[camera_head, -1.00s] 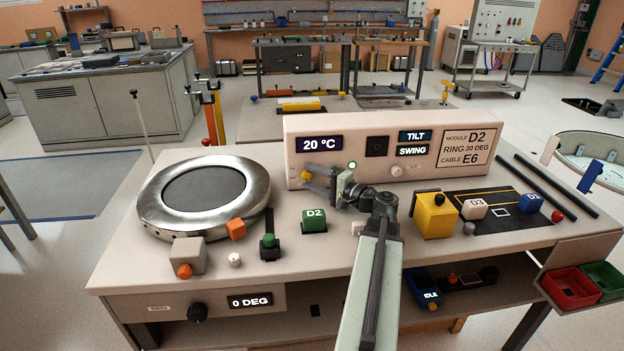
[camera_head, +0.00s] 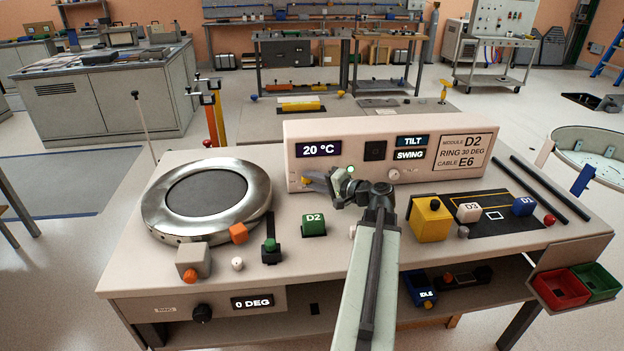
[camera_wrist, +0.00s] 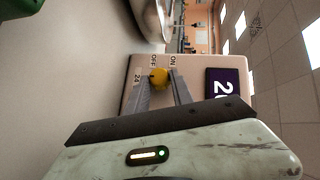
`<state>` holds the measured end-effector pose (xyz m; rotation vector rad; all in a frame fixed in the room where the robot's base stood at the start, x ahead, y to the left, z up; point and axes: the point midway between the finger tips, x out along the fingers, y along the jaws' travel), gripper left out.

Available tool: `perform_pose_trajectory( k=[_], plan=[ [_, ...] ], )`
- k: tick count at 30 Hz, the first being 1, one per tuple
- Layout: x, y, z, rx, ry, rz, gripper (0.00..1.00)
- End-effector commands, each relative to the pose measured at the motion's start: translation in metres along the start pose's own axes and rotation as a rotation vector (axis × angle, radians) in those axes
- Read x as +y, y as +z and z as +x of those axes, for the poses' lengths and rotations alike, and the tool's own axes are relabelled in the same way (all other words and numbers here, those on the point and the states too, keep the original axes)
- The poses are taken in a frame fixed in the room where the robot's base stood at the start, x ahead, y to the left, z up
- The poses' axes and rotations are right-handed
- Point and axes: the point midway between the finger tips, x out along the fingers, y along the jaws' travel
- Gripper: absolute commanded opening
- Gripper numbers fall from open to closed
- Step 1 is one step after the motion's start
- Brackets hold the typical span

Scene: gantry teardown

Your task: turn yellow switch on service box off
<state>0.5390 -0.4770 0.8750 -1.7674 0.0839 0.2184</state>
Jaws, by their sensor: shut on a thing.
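The service box (camera_head: 345,135) is a cream panel standing at the back of the bench. Its yellow switch (camera_wrist: 158,77) shows in the wrist view as a round knob beside the OFF and ON labels. The knob looks nearer the OFF label, but its exact setting is hard to tell. My gripper (camera_wrist: 160,88) has one finger on each side of the knob and is shut on it. In the head view my gripper (camera_head: 316,182) is at the box's lower left front, and its fingers mostly hide the switch.
A display (camera_head: 318,149) reading 20 °C is above the switch. A round metal ring (camera_head: 165,225) lies to the left. A green D2 block (camera_head: 314,224) sits in front of my gripper. A yellow block (camera_head: 431,220) stands right of my arm.

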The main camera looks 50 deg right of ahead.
Motion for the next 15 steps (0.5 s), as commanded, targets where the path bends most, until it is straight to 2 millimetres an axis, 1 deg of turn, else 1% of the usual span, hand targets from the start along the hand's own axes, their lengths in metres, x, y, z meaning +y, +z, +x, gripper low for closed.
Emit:
perform_pose_trajectory(
  k=[1,2,3,4,12,15],
  plan=[
    [0.0005,0.0008,0.0002,-0.002,0.001,-0.003,0.00],
    [0.0005,0.0008,0.0002,-0.002,0.001,-0.003,0.34],
    [0.0005,0.0009,0.0003,-0.002,0.001,-0.002,0.45],
    [0.0005,0.0008,0.0003,-0.002,0.001,-0.002,0.50],
    [0.0002,0.0006,0.0002,-0.001,0.000,-0.001,0.50],
    [-0.0006,0.0004,-0.0069,0.000,0.000,-0.001,0.50]
  ],
)
